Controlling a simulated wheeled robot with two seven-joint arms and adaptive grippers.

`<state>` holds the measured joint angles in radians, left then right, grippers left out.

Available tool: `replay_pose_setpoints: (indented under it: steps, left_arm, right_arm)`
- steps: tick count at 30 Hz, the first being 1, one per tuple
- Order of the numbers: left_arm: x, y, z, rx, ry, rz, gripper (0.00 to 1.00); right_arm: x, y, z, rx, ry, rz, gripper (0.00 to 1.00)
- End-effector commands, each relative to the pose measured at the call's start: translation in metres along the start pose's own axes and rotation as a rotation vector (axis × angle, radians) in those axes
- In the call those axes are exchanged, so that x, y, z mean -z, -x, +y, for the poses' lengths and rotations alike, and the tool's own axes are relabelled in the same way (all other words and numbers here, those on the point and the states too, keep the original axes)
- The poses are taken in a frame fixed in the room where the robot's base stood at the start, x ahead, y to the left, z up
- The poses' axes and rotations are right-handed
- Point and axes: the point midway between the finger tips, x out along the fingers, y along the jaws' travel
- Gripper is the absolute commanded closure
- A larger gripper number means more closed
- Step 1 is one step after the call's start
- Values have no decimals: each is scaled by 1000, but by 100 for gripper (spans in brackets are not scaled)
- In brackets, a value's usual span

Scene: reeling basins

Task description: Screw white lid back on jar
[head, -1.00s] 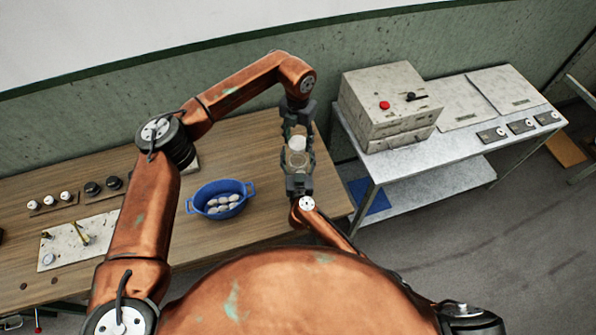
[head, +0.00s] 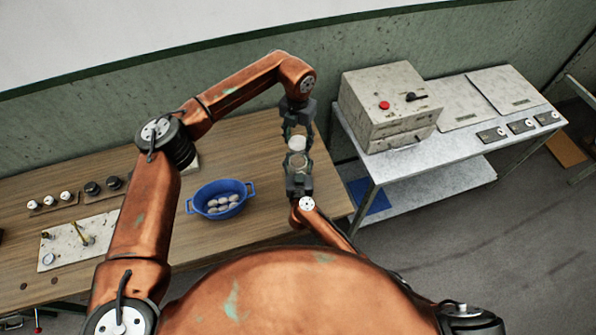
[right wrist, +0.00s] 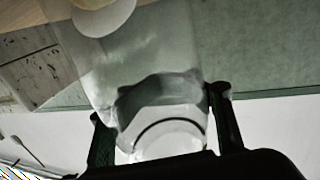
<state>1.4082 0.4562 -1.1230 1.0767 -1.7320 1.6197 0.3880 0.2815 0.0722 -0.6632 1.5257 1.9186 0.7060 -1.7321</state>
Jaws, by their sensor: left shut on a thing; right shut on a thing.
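The white lid (head: 297,143) is between the fingers of my left gripper (head: 297,136), which reaches over from the far side and is shut on it. The clear glass jar (head: 297,161) is just nearer than the lid, held by my right gripper (head: 298,176), which is shut on it. In the right wrist view the see-through jar (right wrist: 150,65) lies between the two dark fingers, and a white disc, seemingly the lid (right wrist: 103,17), shows at the top edge. I cannot tell whether the lid touches the jar's rim.
A blue basin (head: 192,206) with several pale cocoons stands on the wooden table (head: 140,250) to the left. A metal bench (head: 455,158) with a control box (head: 385,105) is to the right, across a gap. Small knobs and a white plate lie at the table's left.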

Motion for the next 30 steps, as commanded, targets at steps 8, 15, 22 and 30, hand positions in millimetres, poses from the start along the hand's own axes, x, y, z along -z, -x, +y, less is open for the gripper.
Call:
replay_pose_setpoints:
  steps: [8, 15, 22, 30]
  left_arm:
    - [0, 0, 0, 0, 0, 0, 64]
    - [0, 0, 0, 0, 0, 0, 64]
    - [0, -2, 0, 0, 0, 1, 64]
    - [5, -34, -3, -2, -1, 2, 64]
  right_arm:
    - [0, 0, 0, 0, 0, 0, 100]
    - [0, 0, 0, 0, 0, 0, 100]
    - [0, 0, 0, 0, 0, 0, 100]
    - [0, 0, 0, 0, 0, 0, 100]
